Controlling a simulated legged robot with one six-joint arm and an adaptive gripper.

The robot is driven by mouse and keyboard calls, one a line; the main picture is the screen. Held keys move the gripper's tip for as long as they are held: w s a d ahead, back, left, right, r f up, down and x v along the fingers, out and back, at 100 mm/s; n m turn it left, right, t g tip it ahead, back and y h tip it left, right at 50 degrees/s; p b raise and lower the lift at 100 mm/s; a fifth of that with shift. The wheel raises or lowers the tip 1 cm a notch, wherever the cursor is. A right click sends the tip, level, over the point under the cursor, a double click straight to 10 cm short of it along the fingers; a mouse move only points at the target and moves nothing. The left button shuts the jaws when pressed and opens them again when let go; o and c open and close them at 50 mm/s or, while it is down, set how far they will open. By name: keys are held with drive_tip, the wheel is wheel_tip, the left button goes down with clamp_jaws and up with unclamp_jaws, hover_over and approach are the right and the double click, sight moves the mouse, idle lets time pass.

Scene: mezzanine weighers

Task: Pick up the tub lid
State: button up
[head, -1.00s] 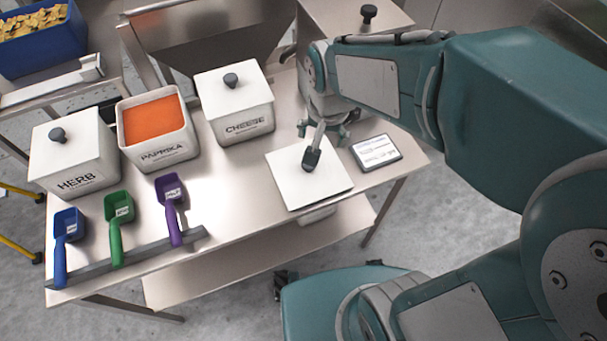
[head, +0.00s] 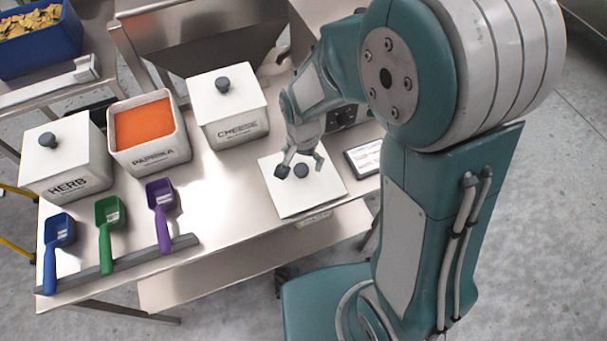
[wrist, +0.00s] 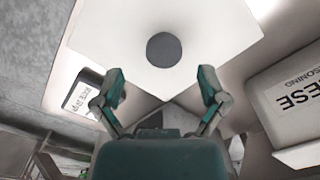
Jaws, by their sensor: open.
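The tub lid (head: 310,190) is a white square plate with a dark round knob (head: 301,171) in its middle. It lies flat near the front right of the steel table. In the wrist view the lid (wrist: 205,30) fills the upper middle, with its knob (wrist: 164,49) ahead of and between the fingers. My gripper (head: 300,166) is open and empty, above the lid with its fingertips near the knob. In the wrist view my gripper (wrist: 160,85) has its fingers spread wide, and nothing is between them. I cannot tell the exact height above the knob.
An open paprika tub (head: 150,158) stands between lidded tubs marked HERB (head: 66,186) and CHEESE (head: 240,130). Blue (head: 60,228), green (head: 108,212) and purple (head: 160,195) scoops line the front left. A small labelled display (head: 366,157) lies right of the lid.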

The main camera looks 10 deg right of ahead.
sight(301, 169)
drive_tip(key=f, duration=0.2)
drive_tip(key=a+f, duration=0.1)
drive_tip(key=f, duration=0.1)
drive_tip(key=shift+w, duration=0.1)
drive_tip(key=shift+d, duration=0.25)
drive_tip(key=shift+d, duration=0.1)
drive_tip(key=c, duration=1.3)
drive_tip(key=shift+o, duration=0.2)
drive_tip(key=shift+r, duration=0.15)
